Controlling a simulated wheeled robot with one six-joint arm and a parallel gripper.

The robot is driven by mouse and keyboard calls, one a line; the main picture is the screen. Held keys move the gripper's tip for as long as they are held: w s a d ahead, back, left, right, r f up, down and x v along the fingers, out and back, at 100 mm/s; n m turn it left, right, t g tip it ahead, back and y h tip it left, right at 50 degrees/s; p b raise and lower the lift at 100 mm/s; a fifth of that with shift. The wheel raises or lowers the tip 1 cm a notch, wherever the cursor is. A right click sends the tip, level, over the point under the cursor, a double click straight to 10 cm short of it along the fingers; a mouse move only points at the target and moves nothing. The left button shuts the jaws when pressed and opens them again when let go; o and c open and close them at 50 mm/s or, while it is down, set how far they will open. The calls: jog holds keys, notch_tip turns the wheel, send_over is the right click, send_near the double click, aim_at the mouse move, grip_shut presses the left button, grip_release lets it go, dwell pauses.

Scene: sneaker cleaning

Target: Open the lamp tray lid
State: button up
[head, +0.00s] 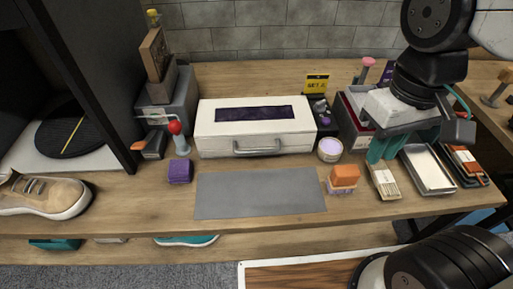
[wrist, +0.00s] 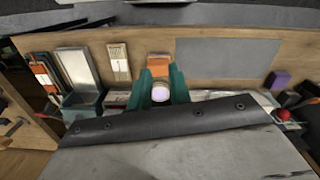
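A white box (head: 220,140) with a dark purple window in its top and a grey front handle (head: 257,150) stands at the back middle of the bench; I take it as the lamp tray. Its lid looks shut. My gripper (head: 388,147) is to the right of the box, above the bench, with its teal fingers pointing down. In the wrist view the two fingers (wrist: 162,88) are apart with nothing held; a lilac-topped jar shows in the gap behind them. There the box is mostly hidden by my gripper's body.
A grey mat (head: 260,196) lies before the box. A purple block (head: 180,171), a red-topped tool (head: 176,130), the round jar (head: 330,149) and an orange-topped sponge (head: 344,176) stand close by. A white open tray (head: 430,169) lies right. A sneaker (head: 45,195) is at left.

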aim_at(258, 151)
jog(key=w+a+f+n+t+h, duration=0.2)
jog(key=a+f+n+h, duration=0.1)
jog(key=a, duration=0.4)
jog(key=w+a+f+n+t+h, duration=0.2)
jog(key=a+f+n+t+h, duration=0.1)
jog(key=a+f, duration=0.4)
jog(key=w+a+f+n+t+h, duration=0.2)
jog(key=a+f+n+t+h, duration=0.1)
jog(key=a+f+h, duration=0.3)
jog(key=shift+a+f+n, duration=0.5)
jog(key=shift+n, duration=0.3)
jog(key=shift+w+a+f+t, duration=0.15)
jog(key=shift+w+a+t, duration=0.1)
jog(key=shift+a+t, duration=0.2)
jog(key=shift+w+a+f+t, duration=0.15)
jog(key=shift+w+a+t, duration=0.05)
jog(key=shift+a+t, duration=0.25)
jog(key=shift+w+a+r+m+t+y, duration=0.15)
jog(key=shift+w+a+r+m+t, duration=0.2)
jog(key=shift+w+a+t, duration=0.2)
jog(key=shift+w+a+r+m+t+y, duration=0.15)
jog(key=shift+w+a+r+m+t, duration=0.2)
jog(key=shift+w, duration=0.25)
jog(key=shift+w+r+m, duration=0.15)
jog(key=shift+m, duration=0.35)
jog(key=x, duration=0.7)
jog(key=shift+w+d, duration=0.2)
jog(key=shift+w, duration=0.05)
grip_shut()
